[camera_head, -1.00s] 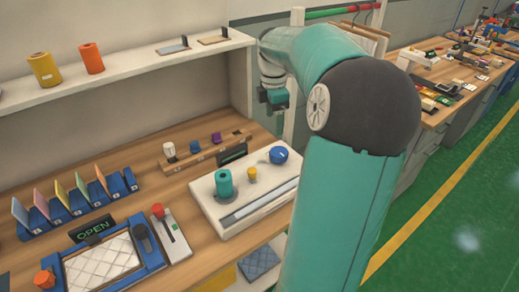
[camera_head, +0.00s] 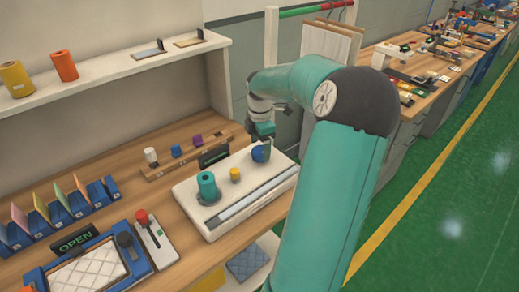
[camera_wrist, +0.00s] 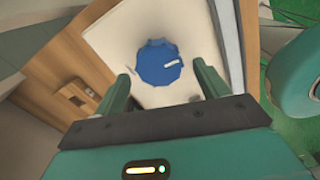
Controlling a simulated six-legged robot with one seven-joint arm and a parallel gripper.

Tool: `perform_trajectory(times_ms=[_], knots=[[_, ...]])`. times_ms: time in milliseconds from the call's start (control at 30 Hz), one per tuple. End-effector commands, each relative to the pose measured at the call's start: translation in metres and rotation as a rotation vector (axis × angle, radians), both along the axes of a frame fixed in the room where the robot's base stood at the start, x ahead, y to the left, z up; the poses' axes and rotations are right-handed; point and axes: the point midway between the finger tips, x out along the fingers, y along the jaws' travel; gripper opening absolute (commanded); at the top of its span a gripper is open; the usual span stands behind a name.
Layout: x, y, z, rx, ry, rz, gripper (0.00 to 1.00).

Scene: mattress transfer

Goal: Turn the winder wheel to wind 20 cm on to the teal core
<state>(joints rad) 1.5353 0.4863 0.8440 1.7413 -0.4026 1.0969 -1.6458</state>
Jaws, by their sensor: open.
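The winder is a white box on the wooden bench, its white top (camera_head: 188,192) bearing a grey slot strip. The teal core (camera_head: 207,184) stands upright at its left end, with a small yellow part (camera_head: 235,174) beside it. The blue winder wheel (camera_head: 258,155) is at its far right end and is partly hidden by my gripper (camera_head: 264,142). In the wrist view the blue wheel (camera_wrist: 158,62), with a white mark on it, lies ahead of and between the two teal fingers of my open gripper (camera_wrist: 163,82). I cannot tell whether the fingers touch it.
A small rack (camera_head: 178,156) with white, blue and purple pieces stands behind the winder. Left are a blue tray frame (camera_head: 50,265), a red-knobbed lever (camera_head: 142,218) and upright coloured cards. A white shelf (camera_head: 130,68) with yellow and orange rolls runs above.

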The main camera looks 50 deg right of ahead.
Motion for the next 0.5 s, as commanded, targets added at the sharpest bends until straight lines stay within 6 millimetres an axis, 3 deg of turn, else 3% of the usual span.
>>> perform_trajectory(times_ms=[200,500], knots=[[0.002,0.001,-0.021,-0.001,0.0,0.002,0.73],[0.002,0.001,-0.023,-0.001,0.0,0.001,0.71]])
